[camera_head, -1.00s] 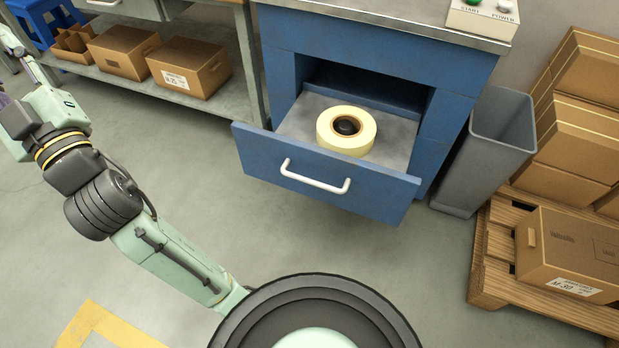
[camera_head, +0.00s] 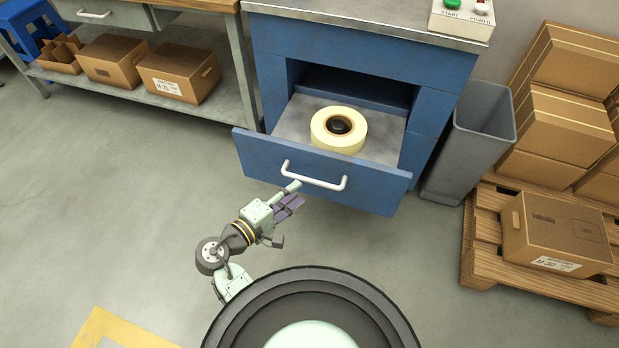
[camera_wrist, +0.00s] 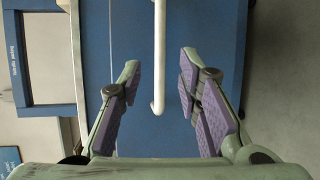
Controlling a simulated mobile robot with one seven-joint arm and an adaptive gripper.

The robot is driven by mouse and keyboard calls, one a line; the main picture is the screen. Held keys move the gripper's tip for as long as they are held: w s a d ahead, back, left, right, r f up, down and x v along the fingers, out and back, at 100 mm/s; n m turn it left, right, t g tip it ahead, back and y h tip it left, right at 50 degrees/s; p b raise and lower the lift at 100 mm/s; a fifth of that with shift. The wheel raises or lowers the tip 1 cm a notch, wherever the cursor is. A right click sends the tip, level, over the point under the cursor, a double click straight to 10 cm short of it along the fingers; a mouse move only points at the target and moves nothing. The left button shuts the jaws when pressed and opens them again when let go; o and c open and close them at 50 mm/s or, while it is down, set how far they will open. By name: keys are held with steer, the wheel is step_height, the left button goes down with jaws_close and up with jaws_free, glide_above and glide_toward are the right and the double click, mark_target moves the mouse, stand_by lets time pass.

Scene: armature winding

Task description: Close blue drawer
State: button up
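The blue drawer (camera_head: 375,188) is pulled out of the blue cabinet (camera_head: 365,58) in the head view. A cream tape roll (camera_head: 338,130) with a dark core lies inside it. The white handle (camera_head: 314,181) is on the drawer front. My gripper (camera_head: 296,194) is in front of the drawer, near the left end of the handle. In the wrist view the blue front and the white handle (camera_wrist: 159,60) show ahead of my gripper (camera_wrist: 160,70). Contact with the drawer is not clear.
A grey bin (camera_head: 470,140) stands right of the cabinet. A wooden pallet (camera_head: 480,235) with cardboard boxes (camera_head: 555,235) is further right. A shelf bench (camera_head: 225,110) with boxes is at the left. The floor (camera_head: 120,210) left of the drawer is clear.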

mark_target(310, 179)
steer(key=p+x, duration=0.1)
steer(key=x, duration=0.6)
steer(key=shift+w, duration=0.1)
steer(key=shift+c, duration=0.3)
jaws_close()
stand_by(0.4)
